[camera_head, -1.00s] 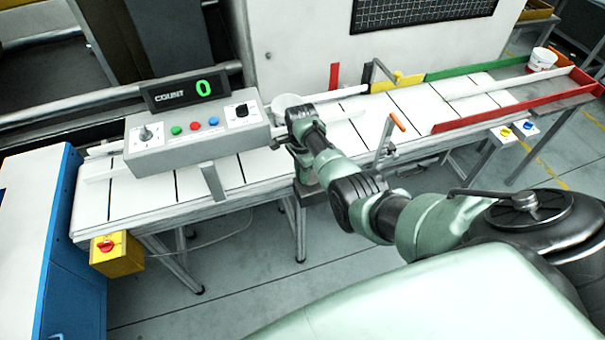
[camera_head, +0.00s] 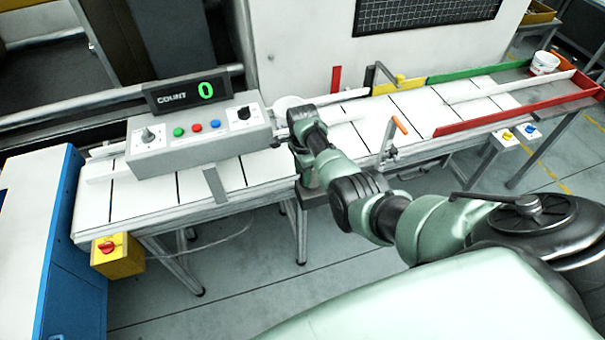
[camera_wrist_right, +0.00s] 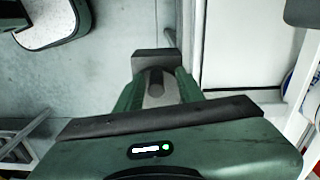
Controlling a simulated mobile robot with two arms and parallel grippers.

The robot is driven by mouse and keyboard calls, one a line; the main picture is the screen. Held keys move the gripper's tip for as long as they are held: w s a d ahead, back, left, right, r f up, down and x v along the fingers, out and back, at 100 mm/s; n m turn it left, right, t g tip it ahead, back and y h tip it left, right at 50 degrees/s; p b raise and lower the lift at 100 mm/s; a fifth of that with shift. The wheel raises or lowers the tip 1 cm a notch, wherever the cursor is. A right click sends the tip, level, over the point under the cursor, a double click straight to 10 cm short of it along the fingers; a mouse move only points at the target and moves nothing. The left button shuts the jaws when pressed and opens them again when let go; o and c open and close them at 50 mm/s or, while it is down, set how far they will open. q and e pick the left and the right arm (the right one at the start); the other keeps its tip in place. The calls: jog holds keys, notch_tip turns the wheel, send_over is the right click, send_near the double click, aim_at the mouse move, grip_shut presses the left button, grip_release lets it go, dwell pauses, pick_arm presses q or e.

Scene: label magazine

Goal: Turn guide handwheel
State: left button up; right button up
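I cannot make out a guide handwheel for certain in either view. My right gripper (camera_head: 311,190) points down at the front edge of the white conveyor (camera_head: 140,198), below my right wrist, and is partly hidden by the arm. In the right wrist view the two green fingers of the gripper (camera_wrist_right: 157,75) run toward a dark block at their tips. I cannot tell whether they are closed or hold something. A slim clamp post with an orange handle (camera_head: 399,125) stands on the conveyor's front edge, right of the gripper and apart from it. My left gripper is out of view.
A grey control box (camera_head: 200,153) with knobs and coloured buttons sits on the conveyor, under a counter (camera_head: 185,92) reading 0. Green (camera_head: 470,69) and red (camera_head: 500,119) guides line the right end. A yellow switch box (camera_head: 118,257) hangs front left. Open floor lies in front.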

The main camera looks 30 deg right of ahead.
jog(key=shift+s, duration=0.1)
jog(key=shift+r+b, duration=0.6)
jog(key=shift+r, duration=3.3)
